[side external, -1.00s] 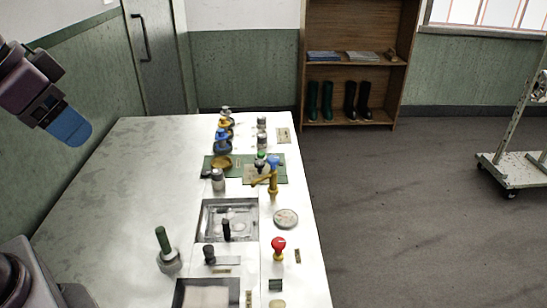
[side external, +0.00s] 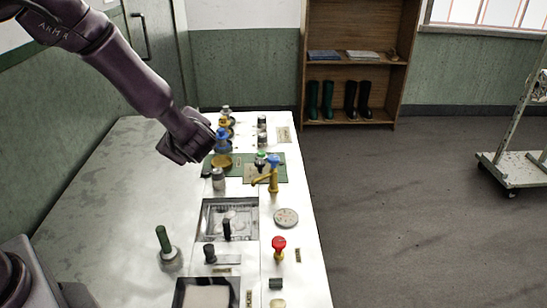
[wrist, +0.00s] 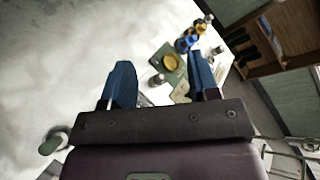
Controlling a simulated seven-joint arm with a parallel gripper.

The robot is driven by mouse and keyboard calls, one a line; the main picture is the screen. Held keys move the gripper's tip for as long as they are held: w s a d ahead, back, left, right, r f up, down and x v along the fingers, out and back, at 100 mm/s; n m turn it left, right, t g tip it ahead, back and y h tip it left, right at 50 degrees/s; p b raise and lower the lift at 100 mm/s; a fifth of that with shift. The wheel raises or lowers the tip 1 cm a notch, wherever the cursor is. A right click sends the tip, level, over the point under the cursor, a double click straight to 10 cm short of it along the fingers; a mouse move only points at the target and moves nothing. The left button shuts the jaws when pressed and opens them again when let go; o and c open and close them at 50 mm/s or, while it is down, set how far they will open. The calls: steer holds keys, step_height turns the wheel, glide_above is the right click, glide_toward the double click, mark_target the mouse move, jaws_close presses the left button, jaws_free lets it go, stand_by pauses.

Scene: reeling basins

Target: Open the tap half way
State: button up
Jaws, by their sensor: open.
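The tap (side external: 272,180) is a brass-yellow upright post with a spout pointing left and a blue handle (side external: 272,160) on top. It stands near the right edge of the white table, behind the sunken basin (side external: 212,209). My gripper (wrist: 160,82) is open and empty, with two blue fingers apart in the wrist view. In the side view my dark hand is above the table, left of the tap and apart from it. The fingers are not clearly seen there. I cannot make out the tap in the wrist view; my right finger covers part of that area.
A green mat (side external: 239,175) with a yellow dish (wrist: 172,62) lies behind the basin. A grey jar (side external: 218,179) stands left of the tap. Blue and yellow items stand farther back. A red-knobbed post (side external: 278,246) and a round plate (side external: 286,218) are nearer. The table's left side is mostly clear.

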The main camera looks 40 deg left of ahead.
steer(key=w+d+f+m+t, duration=0.6)
steer(key=w+f+m+t, duration=0.15)
steer(key=m, duration=0.25)
steer(key=m+t+h, duration=0.5)
steer(key=m+h, duration=0.1)
steer(key=m, duration=0.2)
glide_toward(272, 160)
steer(key=x, duration=1.1)
steer(key=shift+w+a, duration=0.1)
steer(key=shift+w, duration=0.1)
steer(key=shift+c, duration=0.2)
steer(key=c, duration=0.8)
